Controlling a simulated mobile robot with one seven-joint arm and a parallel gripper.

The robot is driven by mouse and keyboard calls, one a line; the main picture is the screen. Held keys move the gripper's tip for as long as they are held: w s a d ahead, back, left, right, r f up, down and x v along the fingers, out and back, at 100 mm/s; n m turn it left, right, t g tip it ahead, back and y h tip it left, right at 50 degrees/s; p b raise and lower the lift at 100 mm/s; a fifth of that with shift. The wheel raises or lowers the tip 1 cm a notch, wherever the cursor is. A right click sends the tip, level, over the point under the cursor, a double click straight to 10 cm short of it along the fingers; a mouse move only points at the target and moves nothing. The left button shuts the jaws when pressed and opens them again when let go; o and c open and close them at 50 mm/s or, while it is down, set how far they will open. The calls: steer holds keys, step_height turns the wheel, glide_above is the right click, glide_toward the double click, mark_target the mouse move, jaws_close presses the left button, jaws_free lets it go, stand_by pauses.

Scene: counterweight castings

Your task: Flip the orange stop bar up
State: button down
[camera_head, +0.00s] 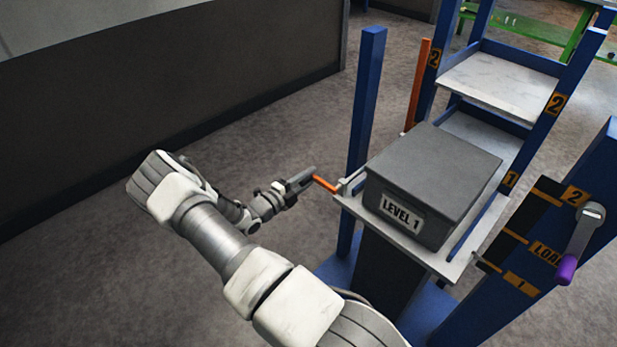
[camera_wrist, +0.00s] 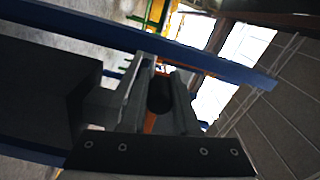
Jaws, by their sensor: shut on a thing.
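The orange stop bar (camera_head: 325,184) juts out to the left from the left edge of the lift platform (camera_head: 440,266), near a small bracket. My gripper (camera_head: 311,177) is shut on its outer end. In the wrist view my gripper's fingers (camera_wrist: 160,95) point away from the camera, with a dark rounded thing between them. An orange strip shows behind them, and I cannot tell whether it is the bar. A grey block labelled LEVEL 1 (camera_head: 432,180) sits on the platform beside the bar.
A blue post (camera_head: 366,95) stands just behind my gripper. An orange upright (camera_head: 417,85) stands farther back by the shelf frame. A crank with a purple handle (camera_head: 566,269) is on the right post. Open floor (camera_head: 90,240) lies left of my arm.

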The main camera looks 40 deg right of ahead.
steer(key=shift+f, duration=0.1)
steer(key=c, duration=0.6)
jaws_free()
steer(key=shift+c, duration=0.2)
steer(key=shift+a, duration=0.1)
steer(key=s+a+p, duration=0.1)
steer(key=a, duration=1.6)
steer(key=shift+s, duration=0.25)
steer(key=shift+a+r, duration=0.1)
steer(key=shift+r, duration=0.1)
